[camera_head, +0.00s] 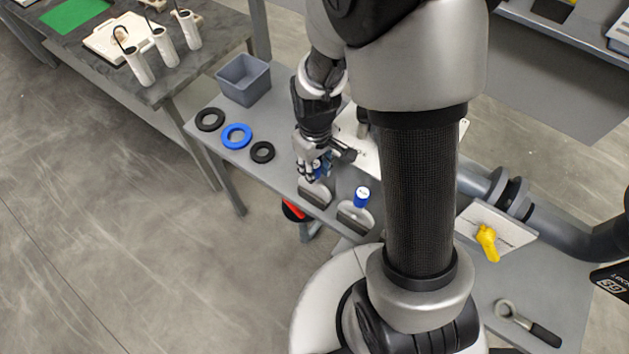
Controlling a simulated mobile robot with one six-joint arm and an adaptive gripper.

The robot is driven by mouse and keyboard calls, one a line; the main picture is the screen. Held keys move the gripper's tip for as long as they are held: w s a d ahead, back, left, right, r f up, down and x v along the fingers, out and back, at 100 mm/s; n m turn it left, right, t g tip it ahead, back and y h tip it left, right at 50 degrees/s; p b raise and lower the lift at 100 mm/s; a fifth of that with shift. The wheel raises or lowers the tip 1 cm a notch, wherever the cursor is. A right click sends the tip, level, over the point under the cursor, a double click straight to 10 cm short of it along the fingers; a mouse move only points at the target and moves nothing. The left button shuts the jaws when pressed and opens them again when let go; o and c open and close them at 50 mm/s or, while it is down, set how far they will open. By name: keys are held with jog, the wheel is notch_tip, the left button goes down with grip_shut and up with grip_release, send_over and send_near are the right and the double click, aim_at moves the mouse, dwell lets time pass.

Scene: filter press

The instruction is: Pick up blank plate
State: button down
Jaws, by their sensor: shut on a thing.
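My gripper (316,176) points down over the front edge of the grey bench and is shut on a blue handle. Under it is a grey plate (315,195), round at the top, which I take for the blank plate. The fingers partly hide the handle. I cannot tell whether the plate touches the bench or is lifted. A second similar plate (350,220) with a blue handle (362,196) stands just to the right, apart from my gripper.
On the bench (210,145) are a grey bin (244,94), a black ring (210,108), a blue ring (226,138) and a smaller black ring (262,145). A pipe with a yellow-handled valve (487,240) and a wrench (525,322) are at right. My arm hides the middle.

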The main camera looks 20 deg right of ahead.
jog(key=shift+r, duration=0.15)
notch_tip(320, 180, up, 20)
jog(key=p, duration=0.6)
